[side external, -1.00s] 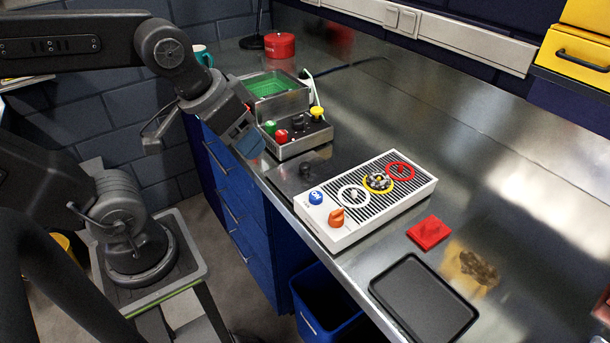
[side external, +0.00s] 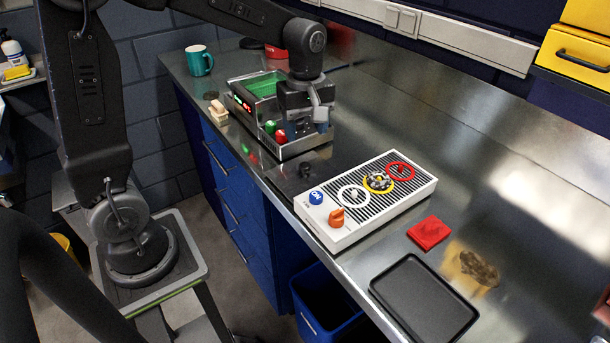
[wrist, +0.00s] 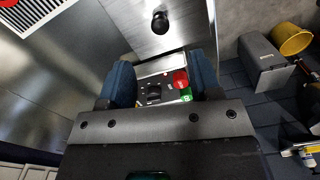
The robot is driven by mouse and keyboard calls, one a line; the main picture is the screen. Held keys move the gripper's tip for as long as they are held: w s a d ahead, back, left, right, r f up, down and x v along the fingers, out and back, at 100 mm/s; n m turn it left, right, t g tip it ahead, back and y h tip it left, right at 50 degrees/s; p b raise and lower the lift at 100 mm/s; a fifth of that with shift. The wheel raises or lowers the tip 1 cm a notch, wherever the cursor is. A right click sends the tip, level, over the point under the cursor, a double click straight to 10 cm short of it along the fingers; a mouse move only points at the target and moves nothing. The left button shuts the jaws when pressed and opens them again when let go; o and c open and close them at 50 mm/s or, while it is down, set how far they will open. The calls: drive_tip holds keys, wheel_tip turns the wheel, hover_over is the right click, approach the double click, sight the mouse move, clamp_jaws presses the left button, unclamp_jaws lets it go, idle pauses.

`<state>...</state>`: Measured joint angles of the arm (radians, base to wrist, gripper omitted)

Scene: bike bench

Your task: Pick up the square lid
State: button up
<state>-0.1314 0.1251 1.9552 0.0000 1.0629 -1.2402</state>
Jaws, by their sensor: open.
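The square lid (side external: 306,170) appears to be the flat metal plate with a black knob, lying on the bench between the control box and the white panel. In the wrist view the lid (wrist: 160,40) shows at the top with its knob upward, beyond my fingertips. My gripper (side external: 305,122) is over the control end of the metal box, behind the lid, pointing down. In the wrist view its two blue fingers (wrist: 163,82) are apart with nothing held. Red and green buttons and a black knob show below and between them.
The metal box (side external: 290,150) has a green-lined basin (side external: 262,85). A white panel (side external: 370,198) with knobs lies in front of the lid. A teal mug (side external: 198,60) stands at the back. A red cloth (side external: 429,233) and black tray (side external: 424,302) lie to the right.

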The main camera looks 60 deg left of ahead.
sight(306, 165)
wheel_tip(306, 165, down, 10)
drive_tip(key=shift+f, duration=0.25)
idle(0.3)
clamp_jaws()
idle(0.4)
